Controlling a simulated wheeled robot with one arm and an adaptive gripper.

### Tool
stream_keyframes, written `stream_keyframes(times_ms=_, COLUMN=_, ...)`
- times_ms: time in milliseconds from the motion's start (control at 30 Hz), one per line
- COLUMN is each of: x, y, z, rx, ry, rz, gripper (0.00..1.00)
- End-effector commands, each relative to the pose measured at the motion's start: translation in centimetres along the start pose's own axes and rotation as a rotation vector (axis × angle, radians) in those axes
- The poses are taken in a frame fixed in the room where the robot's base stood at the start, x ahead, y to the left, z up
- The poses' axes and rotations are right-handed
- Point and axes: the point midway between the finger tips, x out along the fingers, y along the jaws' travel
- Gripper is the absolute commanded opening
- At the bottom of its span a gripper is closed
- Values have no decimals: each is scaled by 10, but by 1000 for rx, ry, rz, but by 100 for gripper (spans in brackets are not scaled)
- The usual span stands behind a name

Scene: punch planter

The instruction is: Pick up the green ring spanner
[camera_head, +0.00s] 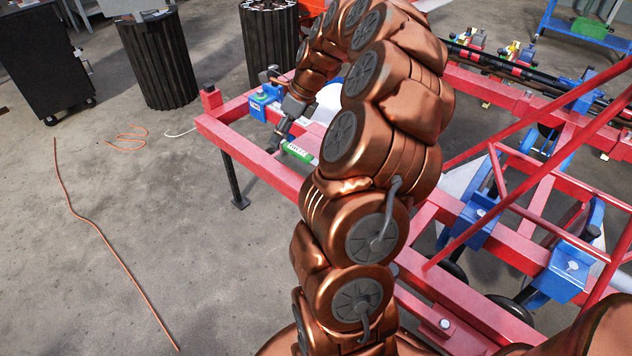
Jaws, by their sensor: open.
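A small green piece with a pale marking (298,152) shows at the inner edge of the red frame, just left of my copper arm. It could be the green ring spanner, but it is too small and partly covered to tell its shape. My gripper (276,144) is grey and points down over the red frame (240,143), just up and left of the green piece. It is open, and I see nothing held in it. A gap between its fingers and the green piece is hard to judge. My arm hides the area to the right of it.
A blue clamp (262,97) sits on the frame's corner by my gripper. Red bars and blue brackets (478,222) fill the right side. Two black ribbed bins (157,60) (270,45) stand behind. An orange cable (95,225) lies on the open floor at left.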

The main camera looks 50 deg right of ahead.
Motion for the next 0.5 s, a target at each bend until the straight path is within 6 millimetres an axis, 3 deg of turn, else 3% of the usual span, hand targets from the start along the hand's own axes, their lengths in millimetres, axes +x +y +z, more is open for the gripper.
stream_keyframes(times_ms=33, x=12, y=-24, z=-20, rx=110, ry=-12, rz=-18, gripper=59)
stream_keyframes(times_ms=200, x=20, y=-69, z=-61, rx=373, ry=-41, rz=-57, gripper=59)
stream_keyframes(times_ms=333, x=24, y=-82, z=-74, rx=457, ry=-48, rz=-68, gripper=59)
stream_keyframes(times_ms=500, x=38, y=-84, z=-75, rx=474, ry=-49, rz=-66, gripper=59)
